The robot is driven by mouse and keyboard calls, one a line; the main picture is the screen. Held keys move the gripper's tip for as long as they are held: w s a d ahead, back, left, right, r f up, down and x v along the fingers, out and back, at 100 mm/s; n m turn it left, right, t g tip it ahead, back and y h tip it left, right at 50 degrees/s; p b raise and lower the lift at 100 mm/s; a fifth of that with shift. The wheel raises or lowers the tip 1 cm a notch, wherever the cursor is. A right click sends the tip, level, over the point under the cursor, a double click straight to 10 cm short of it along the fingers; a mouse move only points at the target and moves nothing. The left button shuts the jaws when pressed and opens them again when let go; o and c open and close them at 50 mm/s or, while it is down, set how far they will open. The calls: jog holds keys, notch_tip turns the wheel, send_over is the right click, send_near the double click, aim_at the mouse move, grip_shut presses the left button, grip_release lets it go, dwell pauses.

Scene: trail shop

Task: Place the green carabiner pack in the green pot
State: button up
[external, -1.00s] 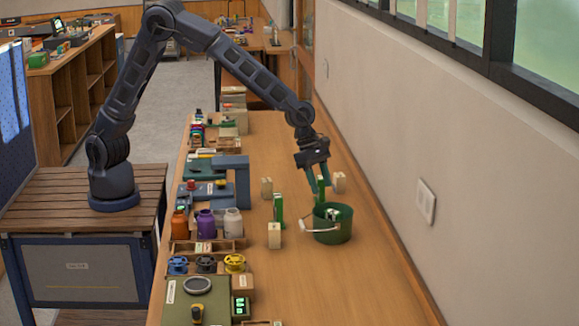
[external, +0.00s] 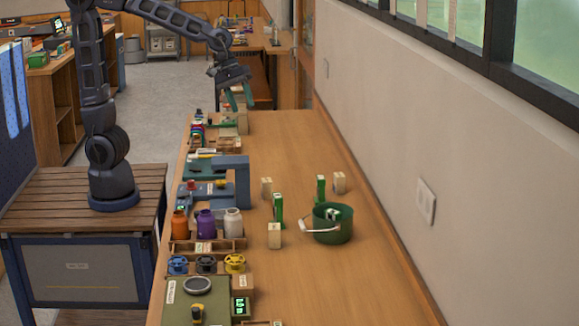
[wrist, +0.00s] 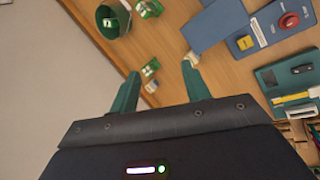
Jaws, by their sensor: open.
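The green pot (external: 343,230) stands upright on the long wooden table, its pale handle hanging to the left. A green-and-white pack (external: 332,214) shows inside the pot. Two more green packs stand upright on the table: one (external: 278,209) left of the pot and one (external: 320,187) just behind it. My gripper (external: 239,98) is raised over the far part of the table, well away from the pot, open and empty.
Pale blocks (external: 274,236) stand around the pot. A blue bench stand (external: 240,180), a tray of orange, purple and white jars (external: 232,222), and several spools (external: 235,263) line the table's left side. The table's right side is clear up to the wall.

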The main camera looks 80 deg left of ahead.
jog(key=s+a+m+y, duration=0.1)
jog(key=s+a+m, duration=0.2)
jog(key=s, duration=0.5)
jog(key=s+a+m+y, duration=0.1)
jog(key=s+a+m, duration=0.2)
jog(key=s+m, duration=0.2)
jog(key=s+a+m+t+y, duration=0.1)
jog(key=s+a+m, duration=0.3)
jog(key=s, duration=0.7)
jog(key=shift+r, duration=0.15)
